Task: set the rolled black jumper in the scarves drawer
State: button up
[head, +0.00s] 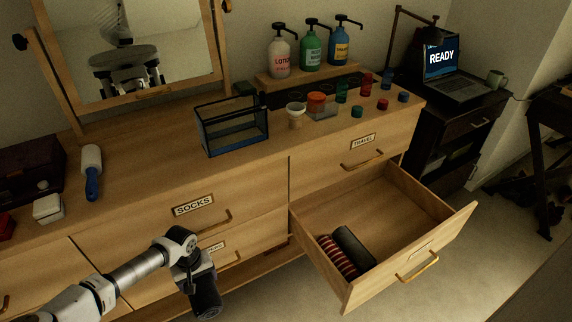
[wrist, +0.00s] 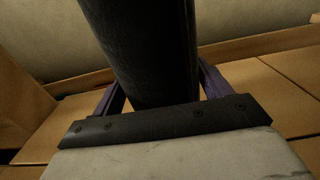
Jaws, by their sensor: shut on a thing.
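My gripper (head: 192,272) is in front of the left half of the dresser, below the SOCKS drawer. It is shut on a rolled black jumper (head: 206,299), which hangs below it near the bottom edge of the head view. In the wrist view the black roll (wrist: 145,45) stands between my two purplish fingers. An open drawer (head: 400,205) is at the lower right of the dresser, to the right of my gripper. The label on its front is too small to read. A red striped roll (head: 338,256) and a dark roll (head: 353,248) lie side by side in its front left part.
The open drawer's back and right are bare. The TRAVEL drawer (head: 340,160) above it and the SOCKS drawer (head: 180,215) are closed. The dresser top holds a glass box (head: 232,127), a lint roller (head: 92,172), pump bottles (head: 310,48) and small jars.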

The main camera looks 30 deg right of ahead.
aim_at(390, 231)
jog(key=l+z, duration=0.15)
jog(key=z, duration=0.15)
jog(key=i+l+z, duration=0.1)
jog(key=z, duration=0.2)
jog(key=i+l+z, duration=0.5)
jog(key=i+l, duration=0.1)
jog(key=l, duration=0.05)
